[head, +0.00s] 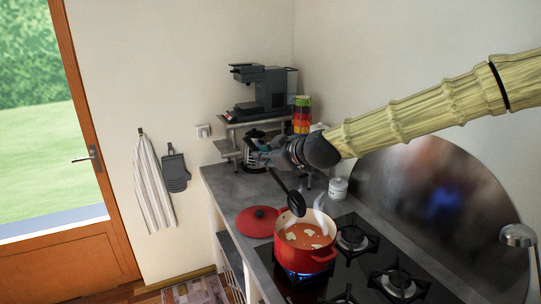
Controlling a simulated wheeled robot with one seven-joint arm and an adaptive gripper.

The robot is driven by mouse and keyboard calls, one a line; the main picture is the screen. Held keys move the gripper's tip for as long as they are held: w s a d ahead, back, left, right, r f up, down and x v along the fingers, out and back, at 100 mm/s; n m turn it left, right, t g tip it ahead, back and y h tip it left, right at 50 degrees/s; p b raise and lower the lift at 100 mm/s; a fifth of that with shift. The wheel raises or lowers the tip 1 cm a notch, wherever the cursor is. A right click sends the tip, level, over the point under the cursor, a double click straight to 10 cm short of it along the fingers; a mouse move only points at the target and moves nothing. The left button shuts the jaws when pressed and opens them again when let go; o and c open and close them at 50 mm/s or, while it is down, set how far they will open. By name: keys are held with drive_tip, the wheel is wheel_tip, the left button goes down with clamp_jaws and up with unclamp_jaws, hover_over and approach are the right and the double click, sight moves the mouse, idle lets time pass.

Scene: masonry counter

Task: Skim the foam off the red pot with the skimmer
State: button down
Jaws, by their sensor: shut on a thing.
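The red pot (289,263) stands on a lit burner of the black hob, with a blue flame under it. It holds orange-red liquid with several pale foam patches (309,233) on top, and steam rises from it. My gripper (265,155) is above and behind the pot, near the back of the counter. It is shut on the dark skimmer (296,203), whose head hangs over the pot's back left part. I cannot tell whether the head touches the liquid. The fingers are small and partly hidden by the wrist.
A red lid (258,221) lies on the grey counter left of the pot. A white jar (338,188) stands behind the hob. Other burners (398,281) are empty.

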drive_tip(key=d+f+b, duration=0.3)
drive_tip(key=f+b, duration=0.6)
drive_tip(key=f, duration=0.3)
drive_tip(key=shift+s+d+f, duration=0.15)
drive_tip(key=shift+d+f, duration=0.25)
idle(1.3)
idle(0.5)
